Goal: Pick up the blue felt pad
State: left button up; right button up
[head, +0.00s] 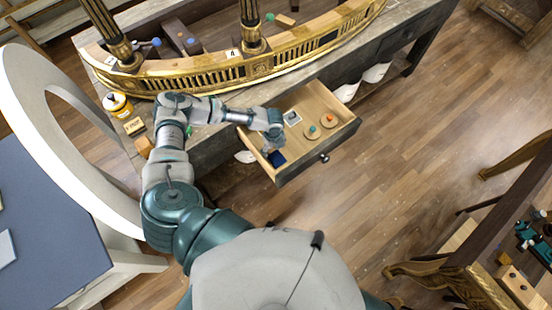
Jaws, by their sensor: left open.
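The blue felt pad (277,159) is a small dark blue square. It lies in the near left part of the open drawer (340,131). My left gripper (268,148) is over the drawer, just above and beside the pad, pointing down. Its jaws are open, and the view is too small to tell whether a finger touches the pad. The gripper and wrist cover the drawer floor just behind the pad. My right gripper is not in view.
A gilt curved rail (200,76) stands on the bench behind. A yellow-labelled jar (118,105) is at the bench's left end.

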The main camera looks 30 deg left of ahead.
aim_at(274, 155)
pick_arm(q)
notch_tip(274, 155, down, 5)
jog(key=shift+d+f, duration=0.15)
jog(key=c, duration=0.7)
